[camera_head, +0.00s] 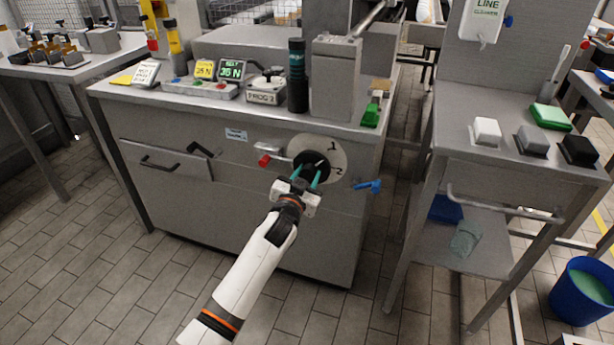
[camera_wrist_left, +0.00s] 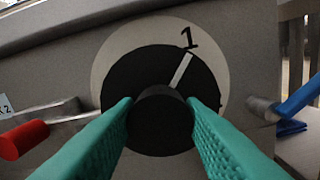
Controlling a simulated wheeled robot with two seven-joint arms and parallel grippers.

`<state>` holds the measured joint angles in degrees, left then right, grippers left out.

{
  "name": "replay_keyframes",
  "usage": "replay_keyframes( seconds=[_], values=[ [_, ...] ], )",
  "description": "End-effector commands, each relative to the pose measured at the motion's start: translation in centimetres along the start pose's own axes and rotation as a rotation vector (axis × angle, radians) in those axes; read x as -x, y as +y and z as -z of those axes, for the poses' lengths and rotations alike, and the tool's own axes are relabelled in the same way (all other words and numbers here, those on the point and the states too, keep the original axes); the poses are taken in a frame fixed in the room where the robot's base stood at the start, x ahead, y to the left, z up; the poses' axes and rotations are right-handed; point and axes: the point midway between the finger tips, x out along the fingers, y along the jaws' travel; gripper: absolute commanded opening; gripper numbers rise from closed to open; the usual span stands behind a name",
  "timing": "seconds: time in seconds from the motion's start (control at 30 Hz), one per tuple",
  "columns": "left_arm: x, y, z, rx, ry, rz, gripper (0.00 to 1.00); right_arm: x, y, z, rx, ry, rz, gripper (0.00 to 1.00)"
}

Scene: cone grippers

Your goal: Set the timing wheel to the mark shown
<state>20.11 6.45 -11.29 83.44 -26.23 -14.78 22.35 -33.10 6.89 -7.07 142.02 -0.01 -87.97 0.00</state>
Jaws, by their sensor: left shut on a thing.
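The timing wheel (camera_head: 311,163) is a black round knob on a white dial (camera_head: 335,152), on the front of the grey steel machine. The dial shows a 1 at its upper right and a 2 lower on the right. In the left wrist view the wheel (camera_wrist_left: 150,66) has a white pointer line (camera_wrist_left: 181,70) aimed up and right, close to the 1. My left gripper (camera_head: 307,174) is shut on the wheel's hub, with one teal finger on each side of it. In the left wrist view the fingers (camera_wrist_left: 160,108) flank the hub. My right gripper is out of view.
A red-ended lever (camera_head: 265,161) is left of the dial and a blue handle (camera_head: 368,186) is right of it. A PROG sign (camera_head: 263,97) stands on the machine top near a black cylinder (camera_head: 298,75). A steel side table (camera_head: 460,125) stands at the right.

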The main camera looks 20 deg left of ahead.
Motion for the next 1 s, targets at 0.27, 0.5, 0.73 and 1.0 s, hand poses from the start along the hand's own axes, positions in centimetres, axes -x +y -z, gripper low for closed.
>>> replay_keyframes(
  seconds=[0.27,0.5,0.73,1.0],
  values=[
    [0.0,0.0,0.0,-0.043,0.000,0.001,0.13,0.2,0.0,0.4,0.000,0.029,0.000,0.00],
    [0.0,-0.1,-0.1,-0.185,0.000,0.001,0.13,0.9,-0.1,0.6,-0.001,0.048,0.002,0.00],
    [0.0,-0.1,0.0,-0.395,0.001,0.002,0.13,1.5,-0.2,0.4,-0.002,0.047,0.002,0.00],
    [0.0,-0.1,0.0,-0.653,0.000,0.002,0.13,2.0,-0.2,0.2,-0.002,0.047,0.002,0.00]
  ],
)
